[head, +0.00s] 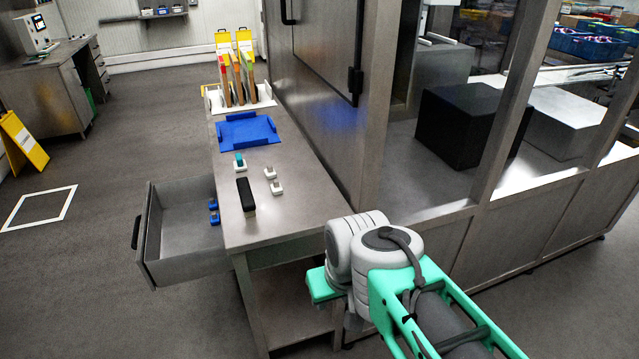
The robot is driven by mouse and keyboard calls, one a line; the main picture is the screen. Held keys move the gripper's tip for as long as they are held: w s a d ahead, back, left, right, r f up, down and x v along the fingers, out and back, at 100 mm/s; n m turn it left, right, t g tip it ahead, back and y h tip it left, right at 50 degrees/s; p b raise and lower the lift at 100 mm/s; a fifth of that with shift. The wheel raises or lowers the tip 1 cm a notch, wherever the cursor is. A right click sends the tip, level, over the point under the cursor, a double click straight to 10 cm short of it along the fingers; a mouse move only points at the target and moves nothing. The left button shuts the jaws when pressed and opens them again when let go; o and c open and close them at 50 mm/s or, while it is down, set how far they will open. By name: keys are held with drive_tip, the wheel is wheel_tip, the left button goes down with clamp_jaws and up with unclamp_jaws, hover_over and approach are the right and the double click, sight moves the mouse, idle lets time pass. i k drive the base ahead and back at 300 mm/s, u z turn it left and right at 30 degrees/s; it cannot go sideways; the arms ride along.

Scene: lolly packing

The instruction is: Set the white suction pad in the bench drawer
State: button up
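Two small white pieces with grey tops, which look like white suction pads, stand on the bench: one farther back (270,173) and one nearer (276,187). A third small piece (240,163) has a white base and a teal top. The bench drawer (178,256) is pulled out at the bench's left side. Two small blue pieces (213,204) (214,219) lie in it by its right side. My arm shows at the lower right, beside the bench's near end. Its fingers are not visible, so I cannot see what they hold.
A black block (246,196) stands on the bench near the drawer. A blue tray (248,131) lies farther back, with a white rack of upright coloured packs (237,80) behind it. A steel cabinet wall borders the bench's right side. Much of the drawer floor is bare.

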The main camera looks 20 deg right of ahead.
sight(197, 242)
drive_tip(key=i, duration=1.05)
drive_tip(key=u, duration=2.2)
